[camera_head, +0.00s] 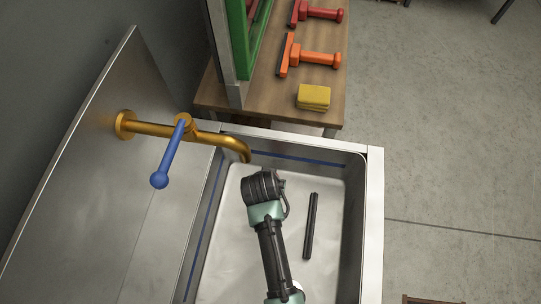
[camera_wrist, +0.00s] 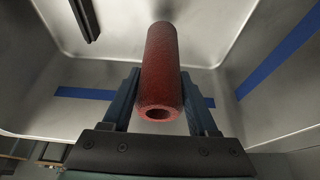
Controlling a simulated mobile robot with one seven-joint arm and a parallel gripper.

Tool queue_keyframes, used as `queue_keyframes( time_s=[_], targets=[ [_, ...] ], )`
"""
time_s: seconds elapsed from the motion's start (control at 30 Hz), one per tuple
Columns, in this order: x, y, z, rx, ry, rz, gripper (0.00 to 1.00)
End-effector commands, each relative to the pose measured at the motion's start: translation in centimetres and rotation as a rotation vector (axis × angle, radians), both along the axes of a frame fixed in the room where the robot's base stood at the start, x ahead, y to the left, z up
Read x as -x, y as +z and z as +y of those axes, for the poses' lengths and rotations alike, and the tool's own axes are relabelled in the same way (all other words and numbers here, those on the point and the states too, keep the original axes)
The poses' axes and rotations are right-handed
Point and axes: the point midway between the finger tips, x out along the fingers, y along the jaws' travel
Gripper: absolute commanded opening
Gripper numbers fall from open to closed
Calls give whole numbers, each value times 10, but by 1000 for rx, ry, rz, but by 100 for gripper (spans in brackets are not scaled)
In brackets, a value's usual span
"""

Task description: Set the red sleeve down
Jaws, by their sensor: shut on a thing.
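The red sleeve (camera_wrist: 161,65) is a hollow, rough-surfaced tube with its open end facing the wrist camera. My gripper (camera_wrist: 160,90) is shut on it, one dark finger on each side. The sleeve's far end points toward the basin floor; I cannot tell whether it touches. In the head view my gripper (camera_head: 264,188) is inside the steel sink (camera_head: 374,230), and the sleeve is hidden beneath it.
A dark bar (camera_head: 311,226) lies on the basin floor right of my arm. A brass tap (camera_head: 215,136) with a blue lever (camera_head: 168,158) reaches over the basin's back left. A wooden table (camera_head: 225,95) behind holds a yellow sponge (camera_head: 313,97) and an orange squeegee (camera_head: 310,57).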

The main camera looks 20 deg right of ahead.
Motion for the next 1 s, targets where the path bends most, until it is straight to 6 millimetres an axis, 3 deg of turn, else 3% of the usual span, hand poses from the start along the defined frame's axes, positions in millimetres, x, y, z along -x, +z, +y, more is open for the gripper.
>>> queue_keyframes(
  time_s=[0.07, 0.3, 0.73, 0.77, 0.9, 1.0],
  targets=[
    [-8, 1, -5, 0, -1, -3, 4],
    [-6, -32, -5, 0, 0, 1, 4],
    [-6, -39, -4, 0, -1, 0, 4],
    [-6, -38, -4, 0, 0, 0, 65],
    [-6, -38, -4, 0, -1, 0, 89],
    [-6, -38, -4, 0, 0, 0, 89]
  ],
)
